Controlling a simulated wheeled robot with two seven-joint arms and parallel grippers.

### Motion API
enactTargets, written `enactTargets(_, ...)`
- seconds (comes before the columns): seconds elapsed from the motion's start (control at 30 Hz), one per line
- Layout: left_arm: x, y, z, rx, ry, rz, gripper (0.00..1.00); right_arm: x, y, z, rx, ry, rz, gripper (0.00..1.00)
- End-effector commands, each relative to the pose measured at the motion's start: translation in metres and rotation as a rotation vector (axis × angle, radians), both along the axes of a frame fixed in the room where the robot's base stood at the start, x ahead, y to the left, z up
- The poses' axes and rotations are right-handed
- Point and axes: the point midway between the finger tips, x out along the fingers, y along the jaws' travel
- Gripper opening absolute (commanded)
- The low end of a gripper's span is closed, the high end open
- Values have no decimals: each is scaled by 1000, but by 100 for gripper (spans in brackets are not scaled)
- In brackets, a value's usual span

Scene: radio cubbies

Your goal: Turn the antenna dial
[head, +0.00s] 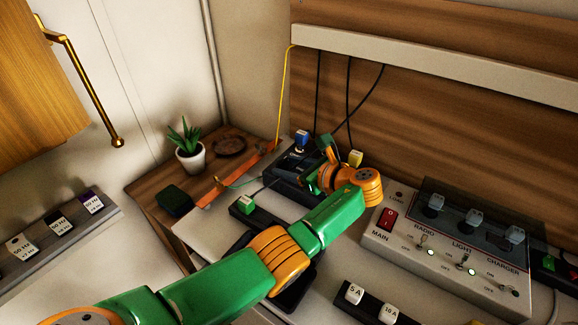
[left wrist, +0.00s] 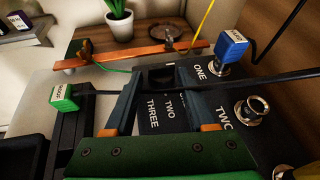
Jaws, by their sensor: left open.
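A dark antenna box (left wrist: 232,130) with ONE, TWO and THREE labels fills the right of the left wrist view. It also shows at the back of the desk in the head view (head: 281,180). A black part that looks like the dial (left wrist: 160,76) sits on it, above the small ONE-TWO-THREE lettering. My left gripper (left wrist: 158,84) is open, its fingers on either side of that part; contact cannot be told. In the head view my left gripper (head: 322,160) is over the box and hides part of it. My right gripper is not in view.
A blue plug (left wrist: 230,46) stands at ONE; the metal socket at TWO (left wrist: 252,108) is empty. A green plug (left wrist: 63,97) sits left of the box. A switch panel (head: 440,255) stands to the right, a potted plant (head: 190,150) at the back left. Cables hang behind.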

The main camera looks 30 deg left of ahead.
Motion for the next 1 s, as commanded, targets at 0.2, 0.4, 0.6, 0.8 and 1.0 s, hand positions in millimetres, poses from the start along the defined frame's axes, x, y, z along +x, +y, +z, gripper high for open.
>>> enactTargets(0.2, -14, -39, 17, -2, -1, -4, 56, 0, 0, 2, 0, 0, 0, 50)
enactTargets(0.4, -22, -57, 25, -2, 1, 1, 56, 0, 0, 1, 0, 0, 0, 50)
enactTargets(0.6, -22, -58, 25, -1, 1, 2, 56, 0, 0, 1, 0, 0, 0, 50)
enactTargets(0.8, -22, -57, 27, -1, 1, 1, 56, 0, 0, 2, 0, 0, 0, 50)
enactTargets(1.0, -22, -57, 71, -1, 1, 1, 56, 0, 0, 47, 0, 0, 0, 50)
